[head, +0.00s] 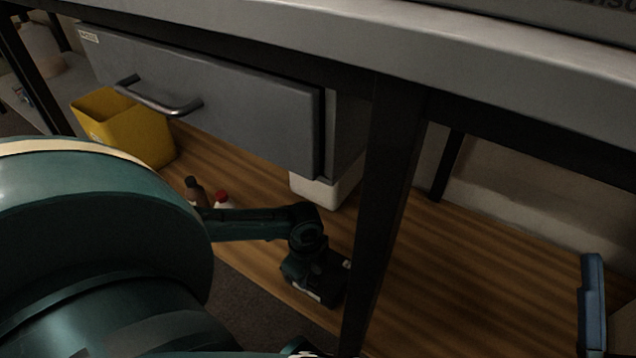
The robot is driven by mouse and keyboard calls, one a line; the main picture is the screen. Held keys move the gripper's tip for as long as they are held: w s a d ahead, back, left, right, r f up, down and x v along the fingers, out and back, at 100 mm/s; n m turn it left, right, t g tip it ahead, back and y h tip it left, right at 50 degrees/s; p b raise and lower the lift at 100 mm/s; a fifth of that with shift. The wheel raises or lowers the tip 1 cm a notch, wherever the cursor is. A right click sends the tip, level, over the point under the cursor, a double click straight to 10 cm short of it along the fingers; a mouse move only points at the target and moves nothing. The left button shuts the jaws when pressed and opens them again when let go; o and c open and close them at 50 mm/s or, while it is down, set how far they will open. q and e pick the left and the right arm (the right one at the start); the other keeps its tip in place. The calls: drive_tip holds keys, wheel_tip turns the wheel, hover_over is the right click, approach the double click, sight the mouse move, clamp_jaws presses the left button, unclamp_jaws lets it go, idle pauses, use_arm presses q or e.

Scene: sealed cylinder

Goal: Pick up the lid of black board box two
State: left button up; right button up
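I cannot make out a black board box or its lid in the head view. My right gripper is not in view.
A grey drawer (215,100) with a bar handle hangs under the grey tabletop (480,55). On the wooden surface (450,260) are a yellow bin (135,130), two small bottles, a white container (325,188) and a blue object (592,300).

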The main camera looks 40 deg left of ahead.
use_arm(q)
clamp_jaws()
drive_tip(key=shift+r, duration=0.1)
